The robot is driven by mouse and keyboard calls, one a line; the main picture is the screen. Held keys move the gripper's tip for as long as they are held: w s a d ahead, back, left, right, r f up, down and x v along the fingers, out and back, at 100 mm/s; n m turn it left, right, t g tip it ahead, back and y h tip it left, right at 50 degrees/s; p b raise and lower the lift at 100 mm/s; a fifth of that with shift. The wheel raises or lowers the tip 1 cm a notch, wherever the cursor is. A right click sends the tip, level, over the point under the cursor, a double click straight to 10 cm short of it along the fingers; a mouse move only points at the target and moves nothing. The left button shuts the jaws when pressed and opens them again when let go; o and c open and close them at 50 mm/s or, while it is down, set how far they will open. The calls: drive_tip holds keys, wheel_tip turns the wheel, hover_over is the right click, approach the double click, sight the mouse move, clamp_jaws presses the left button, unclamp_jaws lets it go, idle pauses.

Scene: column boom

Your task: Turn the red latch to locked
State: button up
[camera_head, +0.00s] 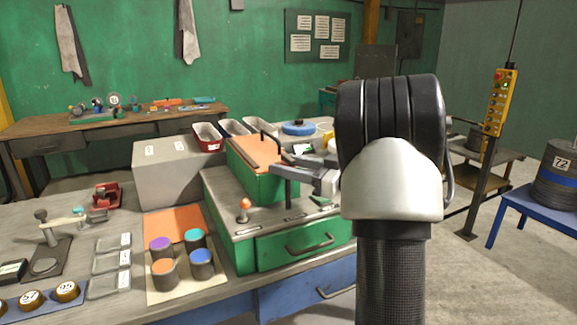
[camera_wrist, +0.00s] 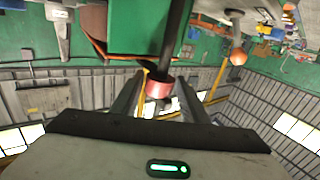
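My gripper (camera_head: 282,165) is over the right part of the green drawer cabinet (camera_head: 245,255) in the head view, its fingers pointing left. In the wrist view my gripper (camera_wrist: 158,88) shows two fingers apart, with a gap between them. A dark rod with a red end piece (camera_wrist: 158,89) shows between the fingers; no clear grip on it shows. I cannot tell whether this is the red latch. In the head view a dark upright post (camera_head: 287,192) stands below the fingers. No red latch or locked mark is clear there; my arm hides part of the cabinet.
A lever with an orange knob (camera_head: 244,204) stands on the cabinet top, left of my gripper. An orange-topped green box (camera_head: 255,155) is behind. Coloured cans (camera_head: 164,270) and a red tool (camera_head: 107,196) are left on the bench. A yellow control box (camera_head: 499,103) hangs right.

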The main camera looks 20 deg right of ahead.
drive_tip(key=shift+o, duration=0.5)
drive_tip(key=shift+s+d, duration=0.2)
drive_tip(key=p+v, duration=0.1)
drive_tip(key=v, duration=1.6)
drive_tip(key=shift+p, duration=0.35)
drive_tip(key=shift+a, duration=0.1)
